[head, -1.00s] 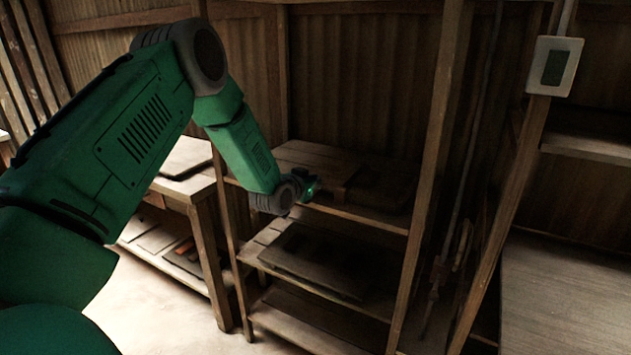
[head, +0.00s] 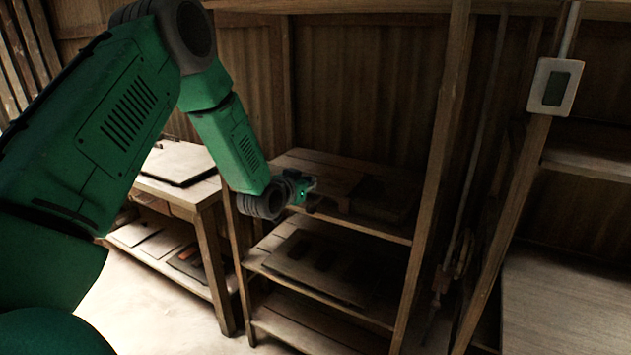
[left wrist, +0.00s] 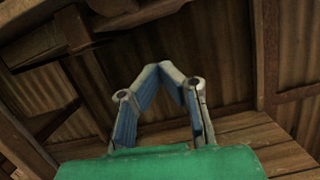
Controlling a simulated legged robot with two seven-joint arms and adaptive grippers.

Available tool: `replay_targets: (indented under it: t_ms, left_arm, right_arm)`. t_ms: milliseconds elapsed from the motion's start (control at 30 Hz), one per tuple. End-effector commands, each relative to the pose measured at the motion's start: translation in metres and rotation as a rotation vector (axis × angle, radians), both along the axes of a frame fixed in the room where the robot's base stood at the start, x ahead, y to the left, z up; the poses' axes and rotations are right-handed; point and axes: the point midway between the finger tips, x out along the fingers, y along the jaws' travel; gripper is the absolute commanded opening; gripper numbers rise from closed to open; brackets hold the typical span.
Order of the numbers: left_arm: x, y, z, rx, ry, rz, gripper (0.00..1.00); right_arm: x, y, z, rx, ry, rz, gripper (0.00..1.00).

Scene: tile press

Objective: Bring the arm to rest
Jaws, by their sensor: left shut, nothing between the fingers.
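My left arm reaches in from the left in the head view, bent at a raised elbow, with its forearm sloping down to the right. My left gripper (head: 306,186) is at the front of the wooden shelf rack (head: 430,180), just above its upper board. In the left wrist view its two blue-grey fingers (left wrist: 167,68) meet at the tips, with nothing between them. A small green light shows near the gripper in the head view. Whether the gripper touches the rack cannot be told. My right gripper is not in view.
A dark box (head: 378,200) sits on the upper shelf, flat boards on the middle one. A grey wall box (head: 555,88) hangs at right. Pale floor (head: 150,300) is clear.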

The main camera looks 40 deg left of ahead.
Motion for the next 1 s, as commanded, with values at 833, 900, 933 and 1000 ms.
replay_targets:
  t_ms: [833, 900, 933, 1000]
  left_arm:
    - [-0.063, -0.062, -0.050, -0.044, 0.172, -0.056, 0.00]
    - [-0.082, -0.093, -0.086, -0.072, 0.285, -0.084, 0.00]
    - [-0.093, -0.106, -0.102, -0.084, 0.336, -0.095, 0.00]
    - [-0.122, -0.136, -0.138, -0.111, 0.457, -0.117, 0.00]
  right_arm:
    - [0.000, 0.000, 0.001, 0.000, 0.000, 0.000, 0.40]
    - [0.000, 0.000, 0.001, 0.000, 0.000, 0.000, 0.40]
    - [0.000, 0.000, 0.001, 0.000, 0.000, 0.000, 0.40]
    - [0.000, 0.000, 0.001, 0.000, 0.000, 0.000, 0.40]
